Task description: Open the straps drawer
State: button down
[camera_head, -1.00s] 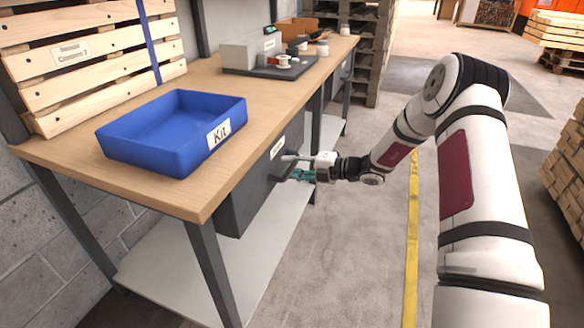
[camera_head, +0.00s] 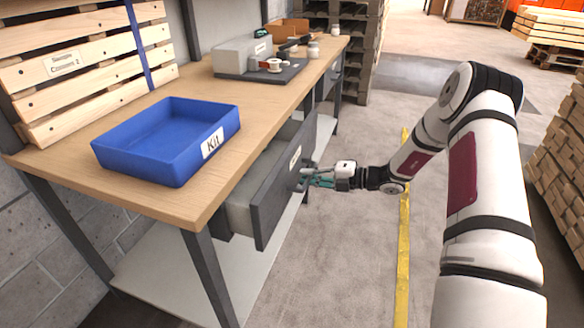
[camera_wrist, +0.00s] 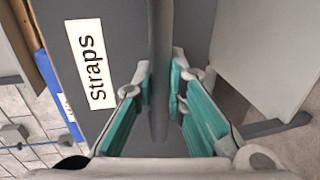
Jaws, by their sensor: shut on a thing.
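The straps drawer (camera_head: 270,200) is a dark grey drawer under the wooden workbench, pulled partly out, with its light inner side showing. Its label reads "straps" in the wrist view (camera_wrist: 90,62). My gripper (camera_head: 306,178) is at the drawer's front, shut on the bar handle (camera_wrist: 160,75). In the wrist view the handle runs between the teal fingers (camera_wrist: 160,92). The drawer's contents are mostly hidden under the bench top.
A blue Kit bin (camera_head: 165,140) sits on the workbench top (camera_head: 225,172). A grey device on a dark tray (camera_head: 262,72) stands farther back. Pallets (camera_head: 352,60) stand beyond the bench. The floor with a yellow line (camera_head: 402,240) is clear in front of the drawer.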

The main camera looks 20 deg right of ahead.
jog(key=f+v, duration=0.3)
jog(key=v, duration=1.4)
jog(key=d+f+p+v, duration=0.1)
jog(key=f+v, duration=0.3)
jog(key=v, duration=1.3)
jog(key=shift+s, duration=0.4)
jog(key=shift+d+f, duration=0.1)
jog(key=shift+d, duration=0.05)
jog(key=c, duration=1.6)
grip_release()
jog(key=v, duration=1.2)
